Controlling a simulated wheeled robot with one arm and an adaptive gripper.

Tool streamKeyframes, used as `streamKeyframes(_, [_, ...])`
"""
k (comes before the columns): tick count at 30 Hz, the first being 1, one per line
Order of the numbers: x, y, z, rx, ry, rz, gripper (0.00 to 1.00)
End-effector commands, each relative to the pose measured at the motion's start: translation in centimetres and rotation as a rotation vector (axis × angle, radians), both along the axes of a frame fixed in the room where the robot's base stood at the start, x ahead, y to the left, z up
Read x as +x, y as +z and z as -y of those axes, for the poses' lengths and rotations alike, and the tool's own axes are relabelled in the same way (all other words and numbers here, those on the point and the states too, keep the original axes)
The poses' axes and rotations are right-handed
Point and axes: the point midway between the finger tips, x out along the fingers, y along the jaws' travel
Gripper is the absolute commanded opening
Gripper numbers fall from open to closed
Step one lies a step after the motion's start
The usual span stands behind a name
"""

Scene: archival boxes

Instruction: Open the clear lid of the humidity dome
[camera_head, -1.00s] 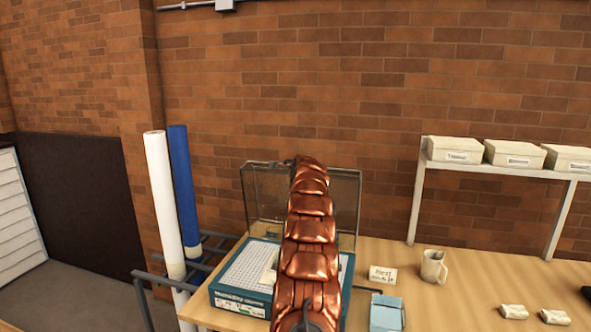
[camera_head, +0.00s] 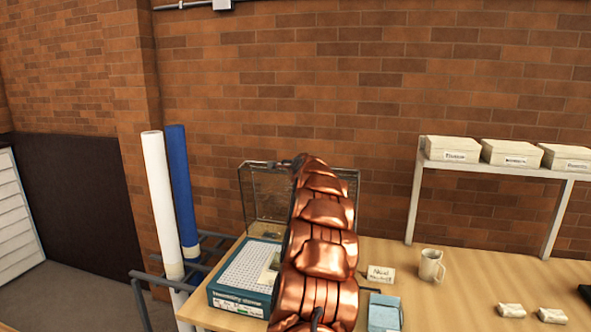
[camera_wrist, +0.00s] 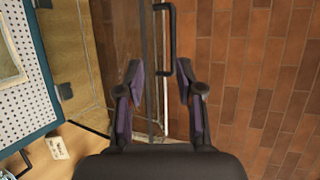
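The humidity dome stands on the table, with a teal base (camera_head: 240,300) and a white perforated tray inside. Its clear lid (camera_head: 262,200) stands raised and about upright at the back of the base; my arm hides its middle in the head view. In the wrist view the lid (camera_wrist: 125,45) is seen at a steep angle, with its black bar handle (camera_wrist: 171,40) at the top centre. My gripper (camera_wrist: 158,72) is open, its fingers spread on either side of the lid's edge and the handle's lower end. I cannot tell whether they touch it.
A brick wall (camera_head: 380,60) rises behind the dome. A label card (camera_head: 381,273), a mug (camera_head: 431,265) and a light-blue box (camera_head: 385,312) stand right of my arm. A shelf with cream boxes (camera_head: 453,148) is further right. White and blue rolls (camera_head: 183,190) stand left.

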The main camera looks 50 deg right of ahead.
Motion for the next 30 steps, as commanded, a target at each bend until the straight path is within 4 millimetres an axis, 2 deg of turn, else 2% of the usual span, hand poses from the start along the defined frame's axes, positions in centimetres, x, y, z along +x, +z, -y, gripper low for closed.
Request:
streamKeyframes(12, [-1.9,0.9,-2.0,-0.001,0.001,0.001,0.37])
streamKeyframes(30, [-2.1,0.9,-2.2,-0.001,0.001,0.000,0.37])
